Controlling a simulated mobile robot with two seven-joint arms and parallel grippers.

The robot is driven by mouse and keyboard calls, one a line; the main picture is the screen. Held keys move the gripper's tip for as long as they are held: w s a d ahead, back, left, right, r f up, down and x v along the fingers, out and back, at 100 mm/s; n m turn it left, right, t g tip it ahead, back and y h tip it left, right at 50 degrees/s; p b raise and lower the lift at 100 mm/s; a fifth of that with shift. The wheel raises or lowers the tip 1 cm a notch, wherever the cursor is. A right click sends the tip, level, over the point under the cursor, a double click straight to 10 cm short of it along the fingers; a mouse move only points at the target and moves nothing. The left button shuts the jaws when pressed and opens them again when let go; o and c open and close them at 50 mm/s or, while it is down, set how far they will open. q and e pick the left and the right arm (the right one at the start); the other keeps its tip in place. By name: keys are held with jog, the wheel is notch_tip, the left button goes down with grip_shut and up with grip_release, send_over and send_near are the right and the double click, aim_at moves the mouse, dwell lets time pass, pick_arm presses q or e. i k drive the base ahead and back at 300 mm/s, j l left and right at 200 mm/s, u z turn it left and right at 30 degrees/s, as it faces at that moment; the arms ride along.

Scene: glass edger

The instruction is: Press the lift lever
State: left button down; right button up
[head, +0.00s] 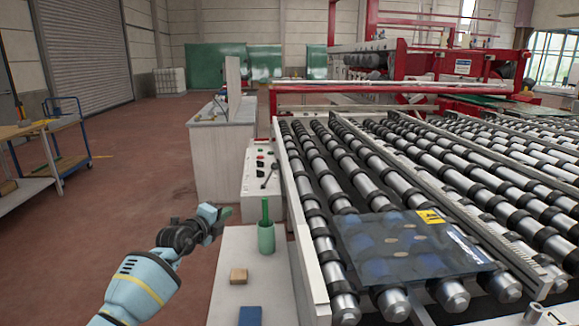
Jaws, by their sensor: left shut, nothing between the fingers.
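The lift lever (269,175) is a thin dark lever on the sloped white control panel (249,188), which also carries red and green buttons. The panel stands at the left side of the roller conveyor. My left gripper (225,213) is shut and empty. In the picture it is below and left of the lever and apart from it, beside the green cup. My right gripper is not in view.
A green cup (266,240) with a green stick stands on a white ledge (228,265), with a wooden block (238,276) and a blue block (250,316). A dark glass sheet (400,246) lies on the rollers.

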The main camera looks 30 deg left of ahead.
aim_at(274, 165)
jog(key=i+j, duration=0.1)
jog(key=i, duration=0.4)
jog(key=i+j, duration=0.15)
jog(key=i, duration=0.3)
jog(key=i+j, duration=0.2)
jog(key=j, duration=0.15)
jog(key=z, duration=0.05)
